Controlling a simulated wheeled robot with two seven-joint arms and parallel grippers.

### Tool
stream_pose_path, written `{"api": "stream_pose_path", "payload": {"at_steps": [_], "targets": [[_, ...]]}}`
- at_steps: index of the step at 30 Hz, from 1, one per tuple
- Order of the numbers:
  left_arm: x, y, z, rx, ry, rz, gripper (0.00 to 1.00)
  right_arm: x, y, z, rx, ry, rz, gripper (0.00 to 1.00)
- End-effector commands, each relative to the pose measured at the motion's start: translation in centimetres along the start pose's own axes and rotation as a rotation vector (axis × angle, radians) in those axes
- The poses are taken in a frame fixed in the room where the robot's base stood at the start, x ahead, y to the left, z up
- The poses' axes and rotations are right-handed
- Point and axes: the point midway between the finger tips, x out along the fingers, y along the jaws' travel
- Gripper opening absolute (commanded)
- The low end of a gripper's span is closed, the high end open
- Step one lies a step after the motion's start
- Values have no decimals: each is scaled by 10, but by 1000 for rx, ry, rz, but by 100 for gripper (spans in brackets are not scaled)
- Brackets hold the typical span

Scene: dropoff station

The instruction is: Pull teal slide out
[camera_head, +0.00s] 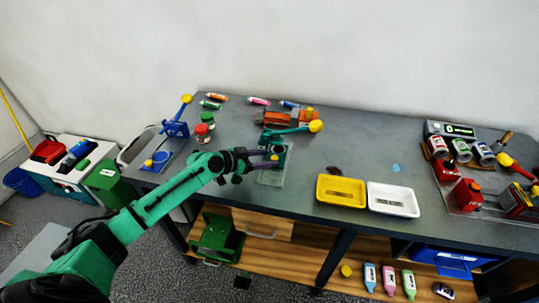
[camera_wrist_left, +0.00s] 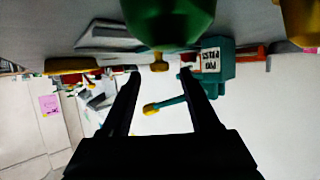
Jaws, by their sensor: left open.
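The teal press (camera_head: 277,150) stands on the table in the middle of the head view, with a teal lever (camera_head: 292,131) ending in a yellow ball. In the left wrist view its teal body (camera_wrist_left: 220,62) shows with an upside-down label, beside a yellow-tipped lever (camera_wrist_left: 168,104). My left gripper (camera_head: 268,159) is at the near side of the press. In the wrist view its black fingers (camera_wrist_left: 160,72) are apart, with a small yellow knob (camera_wrist_left: 157,62) between or just beyond the tips. I cannot tell whether they touch it. A large green rounded shape hides part of the press. The slide itself is not clear.
A yellow tray (camera_head: 341,181) and a white tray (camera_head: 410,208) lie to the right. A blue lever device (camera_head: 176,128) and a red-lidded jar (camera_head: 202,134) are to the left. Markers and an orange device (camera_head: 286,117) lie behind.

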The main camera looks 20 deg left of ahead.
Motion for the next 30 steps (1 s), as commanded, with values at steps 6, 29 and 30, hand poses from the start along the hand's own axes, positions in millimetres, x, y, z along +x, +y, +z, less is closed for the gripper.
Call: {"api": "stream_pose_path", "payload": {"at_steps": [6,29,30], "targets": [[18,0,0,1,-1,0,62,-2,3,0,1,0,4,50],[17,0,1,0,-1,0,0,-2,4,0,2,1,6,50],[17,0,1,0,-1,0,0,-2,4,-1,1,1,6,50]]}}
